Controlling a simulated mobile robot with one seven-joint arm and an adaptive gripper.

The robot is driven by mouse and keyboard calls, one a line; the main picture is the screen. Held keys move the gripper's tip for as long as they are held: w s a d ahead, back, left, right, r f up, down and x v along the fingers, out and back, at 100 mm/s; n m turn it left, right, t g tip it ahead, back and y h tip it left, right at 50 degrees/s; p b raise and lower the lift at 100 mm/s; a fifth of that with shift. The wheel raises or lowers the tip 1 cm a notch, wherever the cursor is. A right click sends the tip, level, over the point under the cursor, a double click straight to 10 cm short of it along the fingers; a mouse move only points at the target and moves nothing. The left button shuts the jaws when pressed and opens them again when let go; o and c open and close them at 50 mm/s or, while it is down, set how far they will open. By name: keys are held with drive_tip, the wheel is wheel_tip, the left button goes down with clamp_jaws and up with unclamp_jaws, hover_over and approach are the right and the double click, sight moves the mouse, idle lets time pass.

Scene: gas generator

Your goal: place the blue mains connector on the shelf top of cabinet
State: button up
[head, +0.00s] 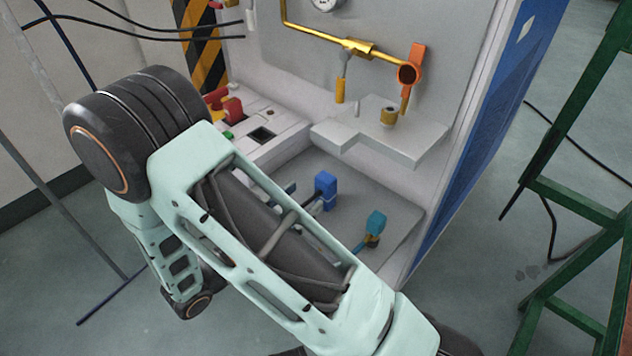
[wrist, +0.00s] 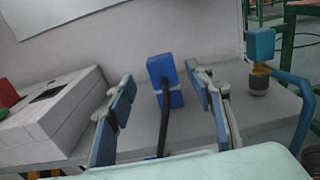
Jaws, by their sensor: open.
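The blue mains connector (head: 325,185) stands on the grey floor of the cabinet recess, with a dark cable coming from it. In the wrist view the connector (wrist: 161,70) shows between the two fingers of my gripper (wrist: 160,82). The gripper is open, with a gap visible on both sides of the connector; whether the fingers reach around it or stop in front is hard to tell. In the head view my arm hides most of the gripper. The cabinet's white shelf (head: 385,140) juts out above and behind the connector, with a small brass fitting on it.
A teal connector (head: 375,222) stands to the right of the blue one; it also shows in the wrist view (wrist: 261,46). A white block (wrist: 48,118) lies to the left. An orange-handled valve (head: 410,72) on a yellow pipe hangs above the shelf.

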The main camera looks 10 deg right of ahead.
drive_tip(key=shift+v, duration=1.7)
